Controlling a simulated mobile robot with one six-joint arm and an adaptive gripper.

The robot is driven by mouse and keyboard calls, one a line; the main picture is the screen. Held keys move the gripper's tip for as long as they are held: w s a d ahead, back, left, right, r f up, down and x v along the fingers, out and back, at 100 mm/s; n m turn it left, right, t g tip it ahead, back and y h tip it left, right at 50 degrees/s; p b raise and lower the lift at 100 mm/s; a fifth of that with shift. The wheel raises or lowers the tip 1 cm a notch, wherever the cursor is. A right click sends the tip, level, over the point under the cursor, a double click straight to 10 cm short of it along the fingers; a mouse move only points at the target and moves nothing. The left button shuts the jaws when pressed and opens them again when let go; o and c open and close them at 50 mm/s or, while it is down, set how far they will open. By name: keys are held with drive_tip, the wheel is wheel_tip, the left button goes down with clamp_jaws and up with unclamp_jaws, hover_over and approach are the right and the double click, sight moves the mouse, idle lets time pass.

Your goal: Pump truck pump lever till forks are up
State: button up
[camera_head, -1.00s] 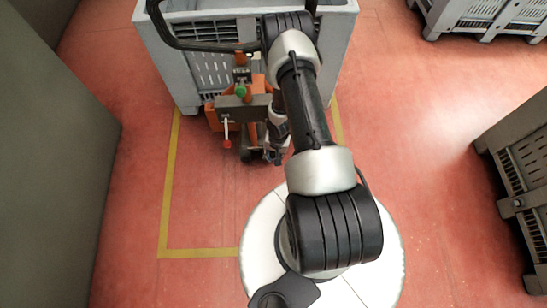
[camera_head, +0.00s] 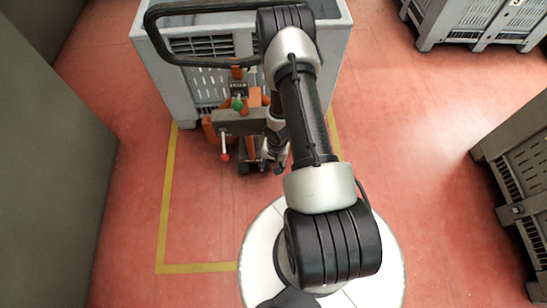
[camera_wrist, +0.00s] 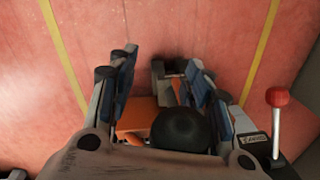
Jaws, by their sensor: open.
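The pump truck (camera_head: 207,131) is orange and grey, with a black handle loop (camera_head: 165,38) at its top, in front of a grey crate. A lever with a red knob (camera_head: 225,157) sits on its near side; the knob also shows at the right in the wrist view (camera_wrist: 277,97), outside my fingers. I cannot tell whether this is the pump lever. My gripper (camera_wrist: 162,62) is open, its blue-padded fingers apart. A black round knob (camera_wrist: 180,130) shows between them near the palm, above an orange part. I see no clear contact. In the head view my arm partly hides the truck.
The grey crate (camera_head: 170,80) stands behind the truck. Yellow floor lines (camera_head: 164,210) border the area. A grey wall-like surface (camera_head: 50,170) is at the left, and more crates (camera_head: 525,165) stand at the right. Red floor between them is clear.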

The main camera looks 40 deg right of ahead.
drive_tip(key=r, duration=0.6)
drive_tip(key=shift+s+d+r, duration=0.2)
drive_tip(key=shift+s+r, duration=0.05)
drive_tip(key=shift+r, duration=0.15)
wheel_tip(320, 180, up, 20)
drive_tip(key=s+d+p, duration=0.1)
drive_tip(key=p, duration=2)
drive_tip(key=shift+s+d, duration=0.15)
drive_tip(key=shift+s, duration=0.05)
drive_tip(key=shift+p, duration=0.5)
